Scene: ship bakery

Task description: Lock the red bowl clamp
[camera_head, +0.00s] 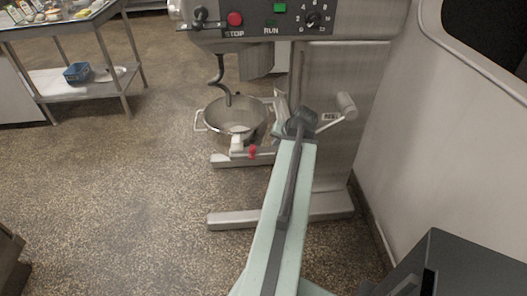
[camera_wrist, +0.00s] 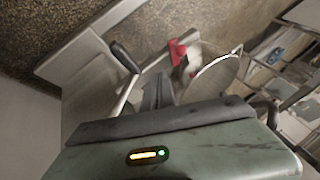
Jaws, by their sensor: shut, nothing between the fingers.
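The red bowl clamp (camera_head: 252,152) sits at the front of the mixer's bowl support, beside the steel bowl (camera_head: 213,117). In the wrist view the red clamp (camera_wrist: 177,51) shows beyond my fingers, next to the bowl's rim (camera_wrist: 212,80). My gripper (camera_wrist: 158,90) points toward the clamp and bowl with its dark fingers together and empty. The fingers look apart from the clamp. In the head view my arm reaches in from below and its end is just right of the bowl, hiding part of the support.
The mixer's control panel (camera_head: 290,20) and hanging dough hook (camera_head: 220,75) are above the bowl. A lever with a round knob (camera_head: 347,105) sticks out at the right. The mixer's foot (camera_head: 235,219) lies on the floor. A table (camera_head: 105,45) stands at left; floor between is clear.

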